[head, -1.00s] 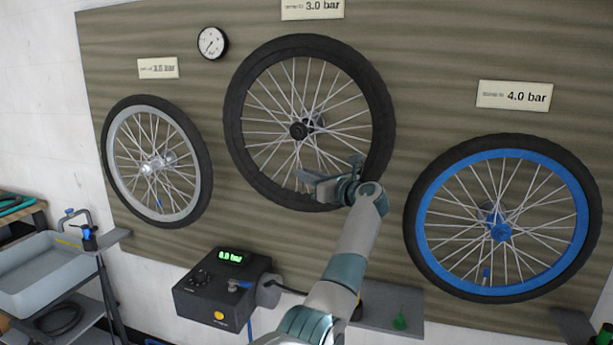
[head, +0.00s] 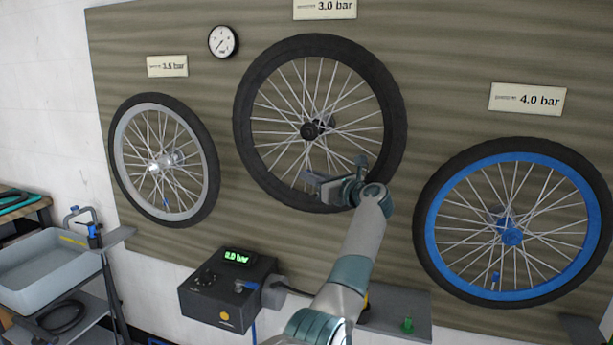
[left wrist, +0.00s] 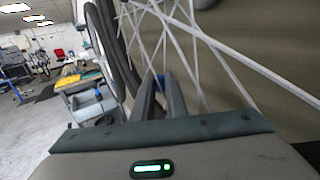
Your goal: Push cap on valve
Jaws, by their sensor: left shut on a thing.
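The middle wheel (head: 312,130) has a black tyre and rim and hangs on the board under a 3.0 bar sign. My left gripper (head: 310,180) is at the lower inside edge of its rim, fingers pointing left among the spokes. In the left wrist view the gripper's two fingers (left wrist: 160,98) are close together near white spokes. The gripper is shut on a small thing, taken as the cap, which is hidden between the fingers. The middle wheel's valve cannot be made out. My right gripper is not in view.
A grey-rimmed wheel (head: 121,160) hangs at left, a blue-rimmed wheel (head: 432,220) at right. A black pump box (head: 225,300) reading 0.0 bar is below. A green piece (head: 407,325) stands on a shelf (head: 385,306). A grey tray (head: 45,270) is at far left.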

